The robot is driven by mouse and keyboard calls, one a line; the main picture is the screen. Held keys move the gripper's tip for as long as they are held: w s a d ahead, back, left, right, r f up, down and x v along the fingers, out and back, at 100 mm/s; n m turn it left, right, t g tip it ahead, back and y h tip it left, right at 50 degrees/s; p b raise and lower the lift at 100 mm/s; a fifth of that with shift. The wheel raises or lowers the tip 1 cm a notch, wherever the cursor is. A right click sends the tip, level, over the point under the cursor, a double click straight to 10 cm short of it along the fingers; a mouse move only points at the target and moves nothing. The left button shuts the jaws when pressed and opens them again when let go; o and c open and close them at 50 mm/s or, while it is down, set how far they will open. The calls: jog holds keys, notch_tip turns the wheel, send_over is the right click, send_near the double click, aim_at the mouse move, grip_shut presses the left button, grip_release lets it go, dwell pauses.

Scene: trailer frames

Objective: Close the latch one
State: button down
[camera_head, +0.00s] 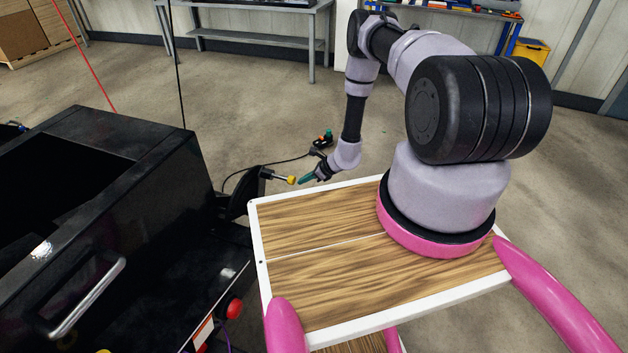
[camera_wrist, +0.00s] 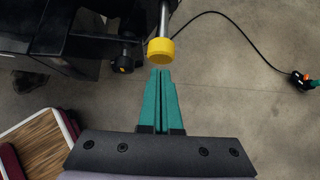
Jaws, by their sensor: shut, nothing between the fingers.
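The trailer (camera_head: 150,190) is a black metal box at the left of the head view. A jack-like post with a yellow round end (camera_head: 291,180) sticks out at its right side. The yellow end (camera_wrist: 161,50) also shows at the top of the wrist view. My gripper (camera_head: 303,180) has green fingers, which point at the yellow end. In the wrist view the fingers (camera_wrist: 160,75) are together and empty, just below the yellow end; I cannot tell whether they touch it. Which part is latch one is not clear from these views.
My wooden-topped base fills the lower middle of the head view. A black cable with a dark and orange plug (camera_wrist: 303,80) lies on the concrete floor at right. A grey bench (camera_head: 260,35) stands at the back. The floor around the gripper is otherwise open.

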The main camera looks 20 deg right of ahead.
jog(key=shift+w+a, duration=0.3)
jog(key=shift+a, duration=0.15)
